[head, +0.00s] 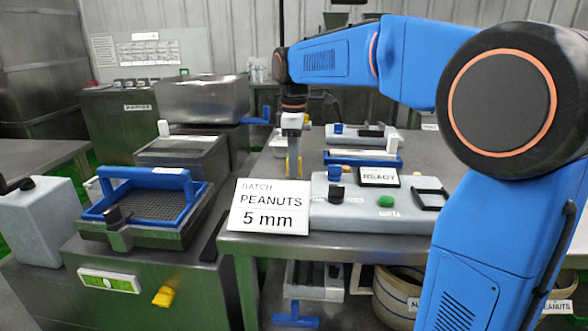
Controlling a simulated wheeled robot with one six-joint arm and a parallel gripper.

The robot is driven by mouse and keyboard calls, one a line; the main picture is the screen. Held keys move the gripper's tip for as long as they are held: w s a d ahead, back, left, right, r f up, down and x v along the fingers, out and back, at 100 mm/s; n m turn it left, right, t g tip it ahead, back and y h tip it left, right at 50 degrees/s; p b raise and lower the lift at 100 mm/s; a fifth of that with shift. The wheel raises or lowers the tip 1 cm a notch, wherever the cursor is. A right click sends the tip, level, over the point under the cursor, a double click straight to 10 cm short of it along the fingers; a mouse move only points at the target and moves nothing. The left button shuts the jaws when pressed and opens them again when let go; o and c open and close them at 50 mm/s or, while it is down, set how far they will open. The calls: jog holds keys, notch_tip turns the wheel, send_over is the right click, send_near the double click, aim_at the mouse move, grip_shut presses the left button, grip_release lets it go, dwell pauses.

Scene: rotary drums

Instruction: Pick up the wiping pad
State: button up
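I cannot pick out the wiping pad with certainty. A blue item with a pale top (363,159) lies on the metal table behind the control box, to the right of my gripper; I cannot tell whether it is the pad. My gripper (294,172) points down over the table, behind the batch sign and left of the control box. Its yellowish fingers look close together, seen small and from afar. Their tips are near the sign's top edge, and I cannot see what, if anything, is between them.
A sign reading "PEANUTS 5 mm" (269,207) stands at the table's front left. The grey control box (330,215) has a "READY" display (379,176). A blue-framed sieve (150,206) sits on the machine at left. More small items (362,133) lie farther back.

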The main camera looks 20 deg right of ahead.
grip_shut()
notch_tip(320, 180, up, 10)
dwell(0.4)
